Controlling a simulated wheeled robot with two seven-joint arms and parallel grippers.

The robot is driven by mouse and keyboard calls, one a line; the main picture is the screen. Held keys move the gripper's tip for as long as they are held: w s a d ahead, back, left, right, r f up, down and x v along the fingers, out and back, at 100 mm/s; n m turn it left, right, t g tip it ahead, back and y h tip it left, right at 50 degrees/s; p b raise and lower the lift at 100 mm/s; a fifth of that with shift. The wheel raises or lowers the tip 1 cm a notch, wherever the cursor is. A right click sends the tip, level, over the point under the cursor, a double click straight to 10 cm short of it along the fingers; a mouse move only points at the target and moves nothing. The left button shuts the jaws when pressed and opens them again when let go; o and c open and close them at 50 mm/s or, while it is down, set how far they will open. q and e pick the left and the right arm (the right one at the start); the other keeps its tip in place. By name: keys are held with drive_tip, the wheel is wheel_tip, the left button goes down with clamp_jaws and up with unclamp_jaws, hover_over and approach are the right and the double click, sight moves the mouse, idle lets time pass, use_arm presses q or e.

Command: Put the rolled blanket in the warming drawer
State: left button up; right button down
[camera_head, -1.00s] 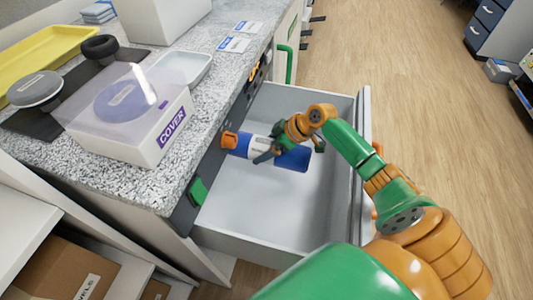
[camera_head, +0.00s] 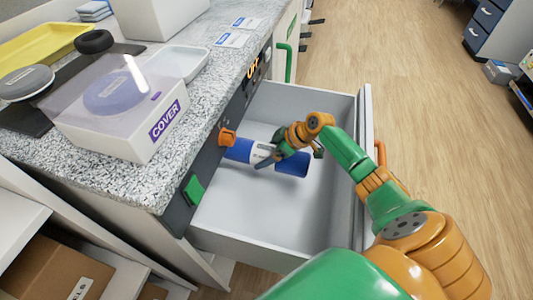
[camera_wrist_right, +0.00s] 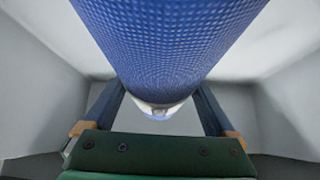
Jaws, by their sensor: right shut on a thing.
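The rolled blanket (camera_head: 292,162) is a blue cylinder with a white band, lying roughly crosswise inside the open warming drawer (camera_head: 262,210). My right gripper (camera_head: 266,158) reaches in over the drawer's outer wall and is shut on the blanket near its middle. In the right wrist view the blue roll (camera_wrist_right: 170,45) fills the top centre, with a finger on either side and grey drawer walls around. I cannot tell whether the blanket touches the drawer floor. My left gripper is not in view.
The speckled counter (camera_head: 130,185) carries a clear-topped box marked COVER (camera_head: 125,125), a yellow tray (camera_head: 45,45) and a white tray (camera_head: 178,62). An orange knob (camera_head: 227,137) and a green block (camera_head: 193,191) sit on the counter's front panel.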

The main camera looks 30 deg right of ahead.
unclamp_jaws()
drive_tip(key=shift+a, duration=0.1)
drive_tip(key=shift+r+p, duration=0.4)
drive_tip(key=shift+p, duration=0.05)
drive_tip(key=p+v, duration=0.3)
drive_tip(key=v, duration=0.8)
drive_tip(key=shift+s+r, duration=0.1)
drive_tip(key=shift+r, duration=0.15)
drive_tip(key=shift+s+d+r, duration=0.2)
drive_tip(key=shift+d+r, duration=0.1)
drive_tip(key=shift+r, duration=0.05)
